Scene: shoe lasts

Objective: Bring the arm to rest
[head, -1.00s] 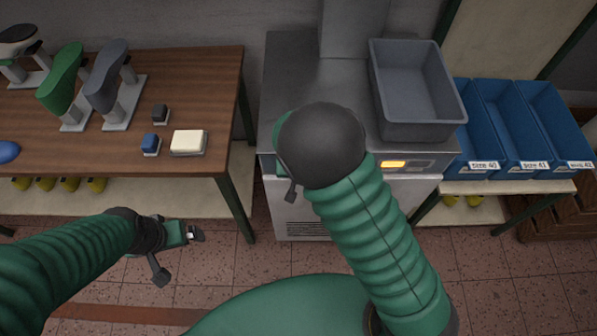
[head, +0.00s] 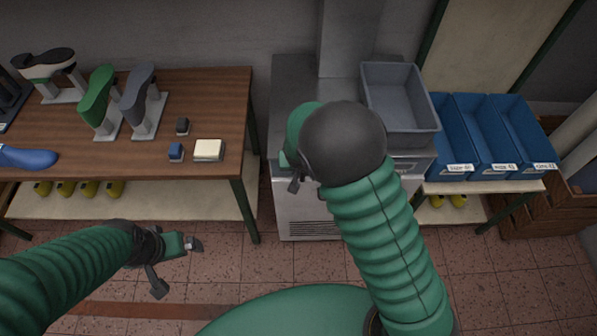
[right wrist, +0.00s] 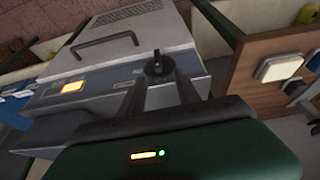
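My left gripper (head: 193,243) is low at the left in the head view, over the floor in front of the wooden table. It looks empty, but its finger gap is too small to make out. My right arm rises in front of the grey machine (head: 300,92), and its dark joint hides most of the right gripper (head: 296,182). In the right wrist view two grey fingers of the right gripper (right wrist: 158,80) stand apart, with the machine (right wrist: 125,50) beyond them. I see nothing held.
The wooden table (head: 215,100) bears a green shoe last (head: 97,95), a grey one (head: 137,90), a blue one (head: 28,157) and a cream block (head: 208,150). A grey bin (head: 400,105) sits on the machine. Blue bins (head: 490,140) stand right. Floor in front is clear.

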